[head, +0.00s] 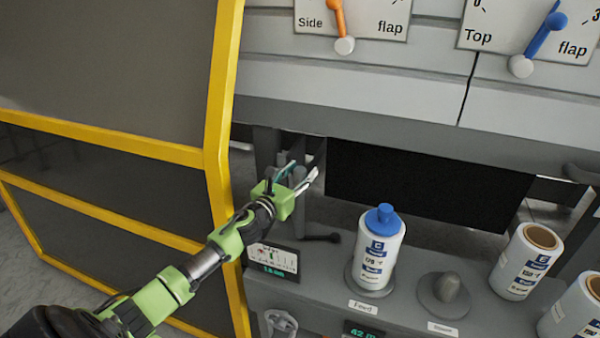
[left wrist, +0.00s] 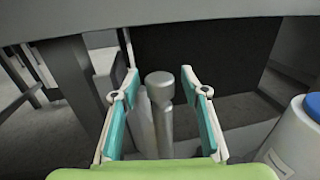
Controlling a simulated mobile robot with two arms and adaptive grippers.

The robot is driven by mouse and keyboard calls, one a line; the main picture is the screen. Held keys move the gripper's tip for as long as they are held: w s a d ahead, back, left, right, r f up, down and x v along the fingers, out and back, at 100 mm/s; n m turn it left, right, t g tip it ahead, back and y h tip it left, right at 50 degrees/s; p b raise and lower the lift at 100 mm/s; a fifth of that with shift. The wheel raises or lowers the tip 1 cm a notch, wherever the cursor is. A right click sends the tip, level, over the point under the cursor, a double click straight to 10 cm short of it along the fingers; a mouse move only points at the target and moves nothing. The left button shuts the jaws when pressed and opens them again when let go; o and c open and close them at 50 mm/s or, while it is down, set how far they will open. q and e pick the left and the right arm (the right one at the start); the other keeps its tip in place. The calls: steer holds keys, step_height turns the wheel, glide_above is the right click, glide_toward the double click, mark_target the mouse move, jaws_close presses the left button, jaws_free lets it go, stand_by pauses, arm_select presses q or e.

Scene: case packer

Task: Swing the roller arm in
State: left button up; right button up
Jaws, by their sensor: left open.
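My left gripper (head: 299,174) is open at the left end of the machine's dark opening. In the left wrist view, an upright grey post with a rounded cap (left wrist: 160,112) stands between its two teal-lined fingers, with a gap on each side. A second, paler upright bar (left wrist: 141,122) is close beside it on the left. These look like parts of the roller arm, but its full shape and swing position are hidden by my gripper in the head view. My right gripper is not in view.
A white bottle with a blue cap (head: 376,255) stands on the grey ledge right of my gripper. A dark short lever (head: 322,237) and a small display (head: 272,261) are nearby. A yellow-framed guard panel (head: 217,100) is at the left.

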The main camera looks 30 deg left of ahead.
arm_select(q)
jaws_close()
steer(key=shift+s+d, duration=0.1)
steer(key=shift+s, duration=0.05)
steer(key=shift+s+d+n+g+y+p, duration=0.15)
steer(key=shift+s+d+n+y+p, duration=0.35)
steer(key=shift+y, duration=0.3)
steer(key=shift+s+d+n+g+y+p, duration=0.15)
steer(key=shift+s+d+n+y+p, duration=0.15)
steer(key=shift+n+y, duration=0.4)
steer(key=s+d+n+g+y+b, duration=0.1)
steer(key=s+d+n+g+y, duration=0.2)
steer(key=d+n+g+y, duration=0.5)
steer(key=shift+s+n+y+b, duration=0.2)
steer(key=shift+n+y+b, duration=0.1)
steer(key=shift+y, duration=1.3)
